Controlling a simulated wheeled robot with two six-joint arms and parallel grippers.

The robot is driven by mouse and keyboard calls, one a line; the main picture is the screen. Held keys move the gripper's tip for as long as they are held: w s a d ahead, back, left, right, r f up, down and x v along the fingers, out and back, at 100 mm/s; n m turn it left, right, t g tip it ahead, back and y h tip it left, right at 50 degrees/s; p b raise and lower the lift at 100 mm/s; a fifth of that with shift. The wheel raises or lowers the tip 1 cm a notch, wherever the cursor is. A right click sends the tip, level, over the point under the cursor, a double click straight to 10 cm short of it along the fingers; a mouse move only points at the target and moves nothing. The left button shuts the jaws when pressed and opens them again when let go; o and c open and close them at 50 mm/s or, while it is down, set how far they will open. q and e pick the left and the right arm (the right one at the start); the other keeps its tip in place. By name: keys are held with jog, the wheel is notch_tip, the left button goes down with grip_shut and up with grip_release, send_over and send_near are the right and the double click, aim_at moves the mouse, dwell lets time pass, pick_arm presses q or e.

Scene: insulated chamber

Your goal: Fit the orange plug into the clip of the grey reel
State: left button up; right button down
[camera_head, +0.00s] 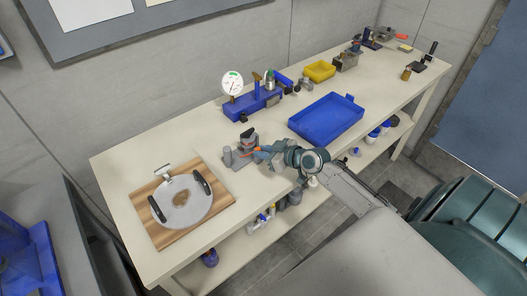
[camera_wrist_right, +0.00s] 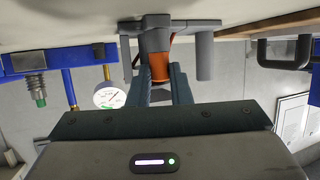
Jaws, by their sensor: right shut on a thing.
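The grey reel (camera_head: 241,154) stands on the bench, left of the middle of the head view. It has a flat base, an upright body with a dark top, and a shorter grey post. In the right wrist view, which is upside down, its base (camera_wrist_right: 170,25) and post (camera_wrist_right: 205,56) show close up. My right gripper (camera_head: 262,152) is at the reel's right side, shut on the orange plug (camera_wrist_right: 184,52). The plug is right at the reel's body; the fingers partly hide it, and I cannot tell whether it sits in the clip. My left gripper is not in view.
A wooden board (camera_head: 142,208) with a round metal plate lies to the left. A blue fixture with a dial gauge (camera_head: 232,84) stands behind the reel. An empty blue tray (camera_head: 327,119) lies to the right. The bench front between board and tray is mostly clear.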

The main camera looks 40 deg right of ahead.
jog(key=c, duration=1.3)
grip_release()
jog(key=shift+o, duration=0.2)
jog(key=shift+s+d+r, duration=0.15)
jog(key=shift+s+d, duration=0.1)
jog(key=shift+s, duration=0.25)
jog(key=v, duration=0.9)
jog(key=shift+s+r, duration=0.2)
jog(key=shift+s, duration=0.1)
